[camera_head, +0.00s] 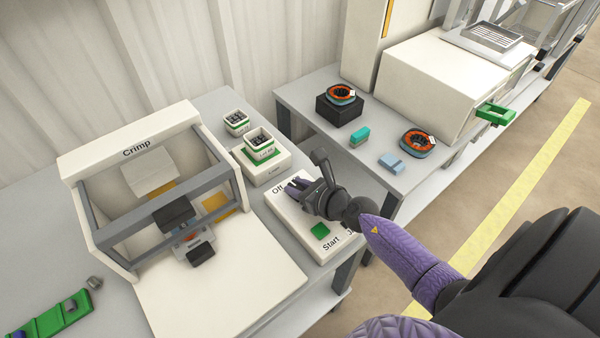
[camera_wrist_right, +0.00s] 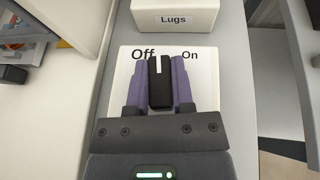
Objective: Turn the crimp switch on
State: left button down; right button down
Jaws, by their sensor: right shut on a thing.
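The crimp switch is a black knob (camera_wrist_right: 159,88) with a white line, on a white control box (camera_head: 290,209) labelled "Off", "On" and "Start". In the right wrist view the white line points nearly straight up, between "Off" and "On" and closer to "Off". My right gripper (camera_head: 297,187) is over the box, its purple fingers (camera_wrist_right: 161,64) on both sides of the knob and shut on it. In the head view the gripper hides the knob and the "On" label. My left gripper is not in view.
The white Crimp machine (camera_head: 128,148) stands left of the box. A green start button (camera_head: 320,230) sits close to my gripper. Behind is a white Lugs box (camera_head: 270,170) with a small bin on top. A second table (camera_head: 345,150) holds coils and small blocks.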

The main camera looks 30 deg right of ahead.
jog(key=m+h+p, duration=0.4)
jog(key=h, duration=0.1)
jog(key=shift+r+p, duration=0.2)
jog(key=shift+p, duration=0.2)
jog(key=shift+m+h, duration=0.5)
jog(key=shift+m, duration=0.1)
jog(key=shift+a+f+m+g+h+p, duration=0.15)
jog(key=shift+m+g+h+p, duration=0.2)
jog(key=shift+m+h, duration=0.4)
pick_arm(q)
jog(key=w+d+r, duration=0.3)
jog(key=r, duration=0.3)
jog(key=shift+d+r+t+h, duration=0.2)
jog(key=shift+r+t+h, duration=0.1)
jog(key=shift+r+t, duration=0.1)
pick_arm(e)
jog(key=shift+m+g+h, duration=0.35)
jog(key=shift+m+h, duration=0.4)
jog(key=shift+h, duration=0.1)
jog(key=shift+m+h, duration=0.3)
jog(key=shift+c, duration=2.4)
grip_release()
